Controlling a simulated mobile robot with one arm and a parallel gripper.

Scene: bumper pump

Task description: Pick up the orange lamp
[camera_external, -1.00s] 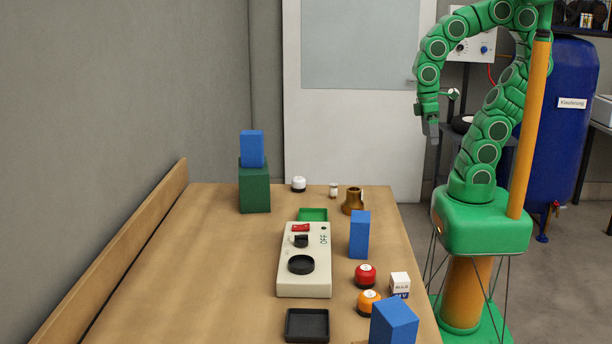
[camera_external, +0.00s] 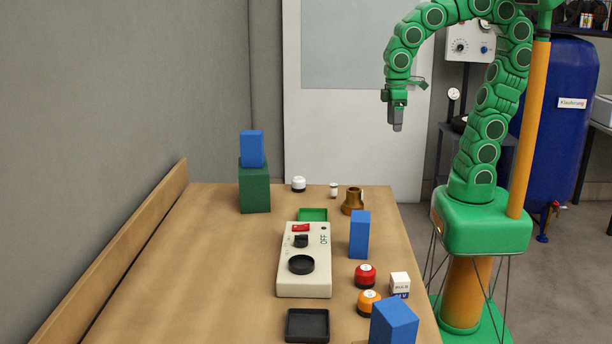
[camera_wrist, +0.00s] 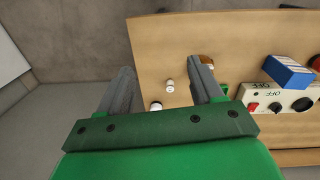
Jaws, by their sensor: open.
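The orange lamp (camera_external: 368,302) is a small round cap on a dark base. It stands near the table's front right, between the red lamp (camera_external: 365,276) and a blue block (camera_external: 394,322) that hides part of its front. I cannot make it out in the wrist view. My gripper (camera_external: 397,126) hangs pointing down, high above the table's far right edge, well behind the orange lamp. In the wrist view my gripper (camera_wrist: 162,80) has its two grey fingers wide apart with nothing between them but background and tabletop.
A white box (camera_external: 399,284) stands right of the lamps. A tall blue block (camera_external: 360,235) and brass part (camera_external: 353,201) stand behind. The control box (camera_external: 304,270) and black tray (camera_external: 307,325) lie left. A blue block sits on a green block (camera_external: 254,187). The table's left side is clear.

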